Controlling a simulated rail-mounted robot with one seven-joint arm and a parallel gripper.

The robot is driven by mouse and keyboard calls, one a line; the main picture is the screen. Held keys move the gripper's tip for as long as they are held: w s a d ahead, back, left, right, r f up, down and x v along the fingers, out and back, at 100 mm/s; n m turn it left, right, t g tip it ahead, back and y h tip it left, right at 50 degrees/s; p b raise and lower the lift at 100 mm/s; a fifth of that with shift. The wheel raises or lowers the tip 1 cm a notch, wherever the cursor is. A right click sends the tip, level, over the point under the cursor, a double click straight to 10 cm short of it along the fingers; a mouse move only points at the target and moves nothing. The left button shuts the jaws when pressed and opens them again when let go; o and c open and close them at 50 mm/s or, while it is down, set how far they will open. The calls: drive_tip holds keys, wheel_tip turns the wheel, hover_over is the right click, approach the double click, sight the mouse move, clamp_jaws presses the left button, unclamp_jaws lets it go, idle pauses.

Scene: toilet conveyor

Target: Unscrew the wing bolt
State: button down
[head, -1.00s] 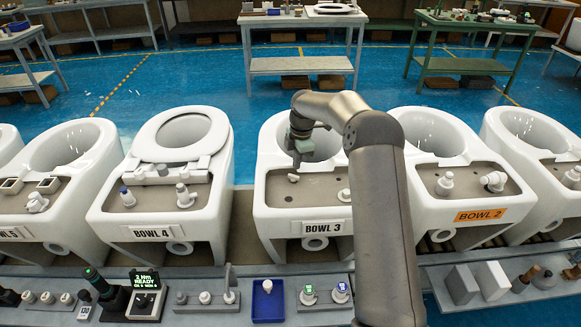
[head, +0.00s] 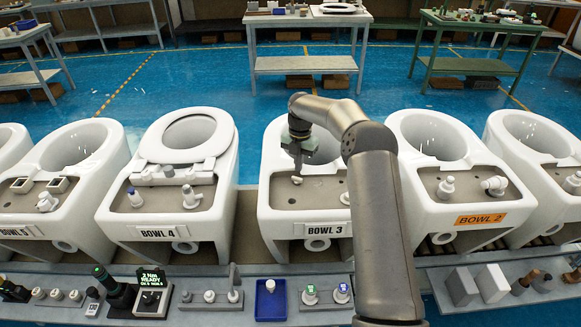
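A small white piece that looks like the wing bolt (head: 297,180) is at the left of the grey deck of bowl 3 (head: 265,205) in the head view. My gripper (head: 298,169) points down directly over it, at the rear of that deck. The fingertips are small and dark here. I cannot tell whether they touch the piece or stand just above it, or whether they are open or shut. My arm hides the right side of bowl 3 and part of a white fitting (head: 344,198) on its deck.
Bowl 4 (head: 112,205), with a seat on it, stands left; bowl 2 (head: 415,215) stands right. The front ledge carries a blue tray (head: 259,310), a torque display (head: 151,277), a dark green-topped tool (head: 104,274) and several white fittings.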

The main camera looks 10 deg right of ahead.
drive_tip(key=shift+n+g, duration=0.3)
drive_tip(key=shift+n, duration=0.4)
drive_tip(key=a, duration=0.1)
drive_tip(key=a+f, duration=0.2)
drive_tip(key=a, duration=0.1)
drive_tip(key=shift+s+f, duration=0.2)
drive_tip(key=shift+s, duration=0.15)
drive_tip(key=c, duration=2.1)
unclamp_jaws()
drive_tip(key=shift+r, duration=0.1)
drive_tip(key=shift+w+a+r+y+p, duration=0.1)
drive_tip(key=shift+w+r+y+p, duration=0.05)
drive_tip(key=shift+r+p, duration=0.3)
drive_tip(key=shift+w+r+y+p, duration=0.15)
drive_tip(key=shift+r+p, duration=0.15)
drive_tip(key=shift+r, duration=0.25)
drive_tip(key=shift+w+a+r, duration=0.15)
drive_tip(key=shift+a+r, duration=0.1)
drive_tip(key=shift+a, duration=0.3)
drive_tip(key=shift+r+p, duration=0.25)
drive_tip(key=shift+p, duration=0.05)
drive_tip(key=shift+d+r, duration=0.1)
drive_tip(key=shift+d, duration=0.3)
drive_tip(key=o, duration=0.9)
drive_tip(key=shift+d+r, duration=0.15)
drive_tip(key=shift+d, duration=0.1)
